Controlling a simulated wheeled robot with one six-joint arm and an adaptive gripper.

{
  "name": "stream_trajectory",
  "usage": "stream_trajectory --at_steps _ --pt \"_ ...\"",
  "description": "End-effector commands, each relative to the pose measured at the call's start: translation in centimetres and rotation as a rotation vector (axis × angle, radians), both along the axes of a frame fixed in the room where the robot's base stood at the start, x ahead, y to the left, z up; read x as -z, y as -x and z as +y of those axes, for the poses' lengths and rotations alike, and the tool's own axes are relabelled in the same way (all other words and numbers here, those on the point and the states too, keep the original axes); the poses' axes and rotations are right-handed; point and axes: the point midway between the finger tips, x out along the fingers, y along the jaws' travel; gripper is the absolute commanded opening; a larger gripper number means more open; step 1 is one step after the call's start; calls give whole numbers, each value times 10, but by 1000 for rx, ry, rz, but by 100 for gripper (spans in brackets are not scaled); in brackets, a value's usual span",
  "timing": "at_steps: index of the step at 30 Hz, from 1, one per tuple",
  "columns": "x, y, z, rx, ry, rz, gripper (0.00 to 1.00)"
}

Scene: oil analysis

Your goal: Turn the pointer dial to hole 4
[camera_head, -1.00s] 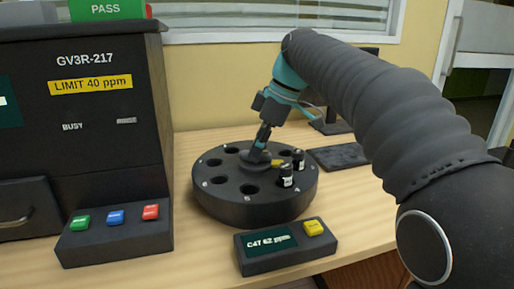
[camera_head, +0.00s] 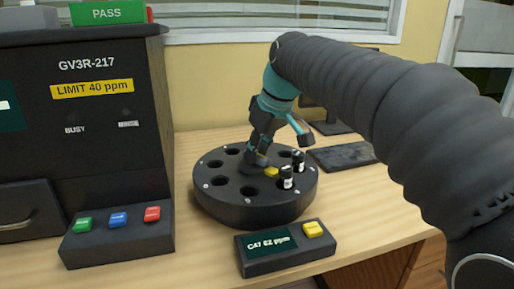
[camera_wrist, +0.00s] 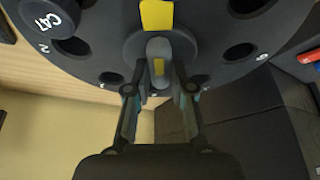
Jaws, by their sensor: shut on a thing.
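The dial is a grey knob (camera_wrist: 158,47) at the centre of a round black carousel (camera_head: 255,207), with a yellow pointer (camera_head: 272,172). In the head view the pointer faces right and toward the front, roughly at the nearer black-capped vial (camera_head: 287,178). In the wrist view the pointer (camera_wrist: 157,14) faces away from my gripper, toward the top edge. My gripper (camera_head: 257,161) is shut on the knob, one finger on each side. The hole numbers are too small to read in the head view; in the wrist view the pointed-at hole is out of frame.
A second vial (camera_head: 298,160) stands behind the first. A small display box (camera_head: 285,247) with a yellow button is in front. A black analyser (camera_head: 85,110) with coloured buttons stands left. A keyboard (camera_head: 340,156) lies right.

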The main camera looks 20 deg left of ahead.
Motion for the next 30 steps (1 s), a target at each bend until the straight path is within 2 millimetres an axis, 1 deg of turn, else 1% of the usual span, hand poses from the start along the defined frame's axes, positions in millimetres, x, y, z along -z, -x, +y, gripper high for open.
stream_trajectory --at_steps 9,23,24,26,27,30 --pt "0 1 0 102 2 1 0" --pt "1 1 0 116 2 2 0" --pt "1 1 0 116 2 2 28" --pt "1 1 0 116 2 2 43" --pt "1 1 0 116 2 2 48" --pt "1 1 0 116 2 1 48"
